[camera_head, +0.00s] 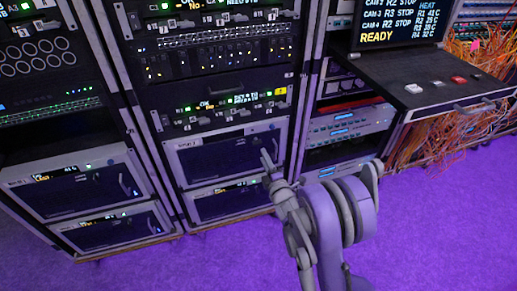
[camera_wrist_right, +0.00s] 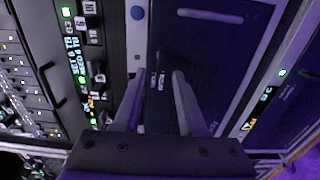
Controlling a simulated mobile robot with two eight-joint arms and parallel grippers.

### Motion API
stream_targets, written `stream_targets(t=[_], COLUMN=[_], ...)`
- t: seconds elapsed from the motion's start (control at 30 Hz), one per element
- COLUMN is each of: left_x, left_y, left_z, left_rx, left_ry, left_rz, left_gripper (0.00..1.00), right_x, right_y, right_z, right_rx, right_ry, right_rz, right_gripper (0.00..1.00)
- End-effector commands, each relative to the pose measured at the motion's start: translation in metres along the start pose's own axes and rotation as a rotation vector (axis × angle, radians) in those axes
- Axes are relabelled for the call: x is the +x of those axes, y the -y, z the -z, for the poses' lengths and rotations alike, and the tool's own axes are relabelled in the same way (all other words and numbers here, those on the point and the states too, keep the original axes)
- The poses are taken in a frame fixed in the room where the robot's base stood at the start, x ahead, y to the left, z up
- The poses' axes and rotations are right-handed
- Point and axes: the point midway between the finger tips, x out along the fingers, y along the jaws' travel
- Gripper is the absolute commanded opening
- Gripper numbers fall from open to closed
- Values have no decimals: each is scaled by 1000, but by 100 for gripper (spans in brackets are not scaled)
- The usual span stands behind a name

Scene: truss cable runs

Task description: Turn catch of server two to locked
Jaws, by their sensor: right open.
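Server two (camera_head: 225,160) is the dark-fronted unit with a pale frame low in the middle rack; a small label shows at its upper left. My right gripper (camera_head: 267,161) is in front of its right part. My right gripper (camera_wrist_right: 158,90) is open there, fingers apart. Small dark parts with pale marks (camera_wrist_right: 161,80) show between the fingers; I cannot tell whether they are the catch or its position. My left gripper is not in view.
Another server (camera_head: 95,185) sits low in the left rack. Above server two is a panel with lit displays and small switches (camera_head: 220,105). A pull-out shelf with buttons (camera_head: 435,82) juts out at right, with orange cables (camera_head: 440,140) below. The purple floor (camera_head: 440,220) is clear.

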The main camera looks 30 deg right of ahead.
Motion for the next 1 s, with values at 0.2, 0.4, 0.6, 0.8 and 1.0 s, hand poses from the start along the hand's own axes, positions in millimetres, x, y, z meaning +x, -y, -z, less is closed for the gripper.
stream_targets(t=[0.2, 0.4, 0.6, 0.8, 1.0], left_x=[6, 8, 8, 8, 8], left_y=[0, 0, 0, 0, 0], left_z=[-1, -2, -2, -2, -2], left_rx=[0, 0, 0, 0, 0], left_ry=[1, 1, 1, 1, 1], left_rz=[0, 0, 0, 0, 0], left_gripper=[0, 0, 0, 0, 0], right_x=[40, 59, 62, 62, 62], right_y=[1, 0, 0, 0, 0], right_z=[0, 0, 0, 0, 0], right_rx=[1, 1, 2, 2, 2], right_ry=[0, 0, 0, 0, 0], right_rz=[1, 1, 1, 1, 1], right_gripper=[40, 40, 40, 28, 0])
